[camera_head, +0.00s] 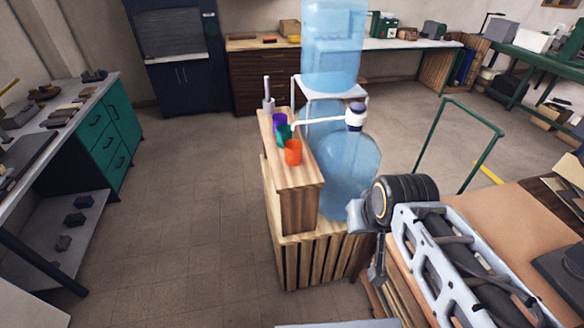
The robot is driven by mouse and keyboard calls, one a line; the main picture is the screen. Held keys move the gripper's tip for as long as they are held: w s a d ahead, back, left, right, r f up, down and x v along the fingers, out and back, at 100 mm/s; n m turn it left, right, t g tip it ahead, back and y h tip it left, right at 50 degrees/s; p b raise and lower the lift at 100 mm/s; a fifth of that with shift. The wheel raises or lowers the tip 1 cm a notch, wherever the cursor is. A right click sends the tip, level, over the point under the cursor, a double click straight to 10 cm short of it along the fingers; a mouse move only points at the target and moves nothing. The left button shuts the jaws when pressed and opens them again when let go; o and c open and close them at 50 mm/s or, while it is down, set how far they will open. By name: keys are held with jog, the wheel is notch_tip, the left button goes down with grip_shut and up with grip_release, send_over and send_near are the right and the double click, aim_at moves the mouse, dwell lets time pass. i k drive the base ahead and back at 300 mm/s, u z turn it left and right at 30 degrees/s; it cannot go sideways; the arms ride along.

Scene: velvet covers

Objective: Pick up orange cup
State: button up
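The orange cup (293,152) stands upright on top of a narrow wooden stand (297,180), nearest to me in a short row of cups. A green cup (284,134) is just behind it, and a purple cup (279,121) is behind that. My gripper (377,272) hangs at the end of my arm, right of and lower in the picture than the orange cup, well apart from it. Its fingers are small and dark here, and I cannot tell whether they are open or shut.
A large blue water bottle (348,172) with a white pump spout (318,122) stands close to the right of the cups. Another bottle (332,45) stands on a white rack behind. A slatted crate (318,258) is below. The floor (190,200) to the left is open.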

aim_at(293, 148)
jog(key=u, duration=0.05)
jog(key=k, duration=0.1)
jog(key=u, duration=1.55)
jog(key=i, duration=2.65)
jog(key=z, duration=3.25)
